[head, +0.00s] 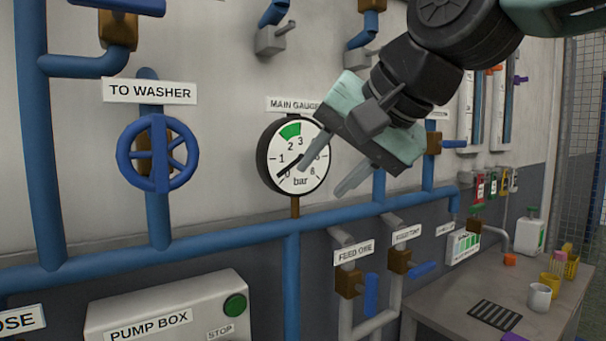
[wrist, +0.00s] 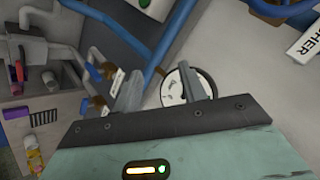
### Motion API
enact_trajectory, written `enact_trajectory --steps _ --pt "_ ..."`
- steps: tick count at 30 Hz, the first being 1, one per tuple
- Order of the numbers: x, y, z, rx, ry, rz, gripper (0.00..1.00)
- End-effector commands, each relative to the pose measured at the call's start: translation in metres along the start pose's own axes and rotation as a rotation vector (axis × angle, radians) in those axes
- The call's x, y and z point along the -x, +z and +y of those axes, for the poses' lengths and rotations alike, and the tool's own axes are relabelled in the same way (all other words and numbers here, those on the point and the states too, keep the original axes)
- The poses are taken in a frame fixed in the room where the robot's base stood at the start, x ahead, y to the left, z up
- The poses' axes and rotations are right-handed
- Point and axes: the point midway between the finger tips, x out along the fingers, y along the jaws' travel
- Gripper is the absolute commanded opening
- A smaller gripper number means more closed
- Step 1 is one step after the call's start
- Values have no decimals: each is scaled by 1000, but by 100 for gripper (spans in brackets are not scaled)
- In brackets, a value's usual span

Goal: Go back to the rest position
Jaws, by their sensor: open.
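My gripper (head: 328,176) is open and empty in the head view, in front of the wall and just right of the main gauge. Its two fingers point down and left, and one overlaps the gauge's right side. The gauge (head: 283,160) has a white dial with a green band, and its needle points near 0. In the wrist view my gripper (wrist: 165,90) shows its two fingers apart with nothing between them. The gauge (wrist: 176,92) shows behind the fingers there, partly hidden by one.
A blue handwheel (head: 126,160) sits under the "TO WASHER" label. Blue pipes (head: 225,247) run along the wall. A pump box (head: 150,312) with a green button stands low left. Feed valves (head: 350,282) are below the gripper. A bench (head: 455,310) at right holds a white mug (head: 539,297).

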Motion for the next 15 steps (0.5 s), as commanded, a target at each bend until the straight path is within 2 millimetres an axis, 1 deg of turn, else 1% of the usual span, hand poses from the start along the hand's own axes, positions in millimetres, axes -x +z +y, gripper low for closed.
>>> enact_trajectory --steps 1,2,3,5,6,8,9,12,15 --pt "-20 26 25 72 57 -62 42" --pt "-28 41 38 118 86 -97 42" --pt "-39 61 57 181 123 -147 42" --pt "-52 91 86 275 173 -224 42" --pt "-58 112 106 338 204 -280 42" --pt "-64 142 137 430 245 -365 42" --pt "-65 161 156 490 267 -421 42" --pt "-63 202 201 622 308 -553 42" --pt "-56 231 234 720 329 -656 42"
